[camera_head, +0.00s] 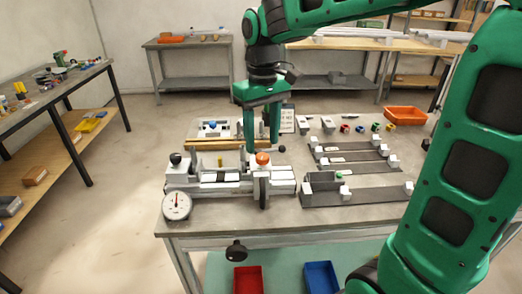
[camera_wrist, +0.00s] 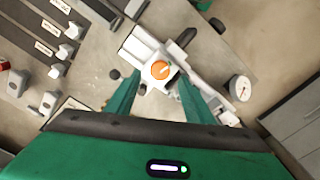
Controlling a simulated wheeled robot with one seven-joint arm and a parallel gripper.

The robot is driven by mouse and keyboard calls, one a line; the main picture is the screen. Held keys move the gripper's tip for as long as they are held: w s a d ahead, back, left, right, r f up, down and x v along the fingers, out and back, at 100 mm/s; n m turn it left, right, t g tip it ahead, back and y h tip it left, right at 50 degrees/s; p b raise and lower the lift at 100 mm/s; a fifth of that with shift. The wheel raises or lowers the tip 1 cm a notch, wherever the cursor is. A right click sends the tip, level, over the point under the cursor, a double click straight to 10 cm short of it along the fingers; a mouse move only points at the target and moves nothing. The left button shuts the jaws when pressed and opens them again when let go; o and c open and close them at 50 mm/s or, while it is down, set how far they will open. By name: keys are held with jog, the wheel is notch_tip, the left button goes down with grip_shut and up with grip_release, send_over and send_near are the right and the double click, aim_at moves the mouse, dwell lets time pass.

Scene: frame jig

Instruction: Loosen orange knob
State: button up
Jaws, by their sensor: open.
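The orange knob (camera_head: 263,158) sits on top of a white block of the frame jig (camera_head: 225,180) on the workbench. In the wrist view the knob (camera_wrist: 160,70) lies near the middle, between and beyond my fingertips. My gripper (camera_head: 262,145) points down just above and behind the knob in the head view. Its two green fingers are spread apart in the wrist view (camera_wrist: 152,88), with nothing held between them. I cannot tell the exact height of the fingertips over the knob.
A round dial gauge (camera_head: 177,206) stands at the jig's front left. Grey rails with white blocks (camera_head: 355,196) lie to the right. Several small colored parts and an orange bin (camera_head: 405,115) are at the back right. A red bin (camera_head: 248,280) and blue bin (camera_head: 321,277) are below.

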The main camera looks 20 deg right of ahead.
aim_at(262, 155)
jog(key=shift+f, duration=2.1)
jog(key=c, duration=1)
jog(key=shift+c, duration=0.2)
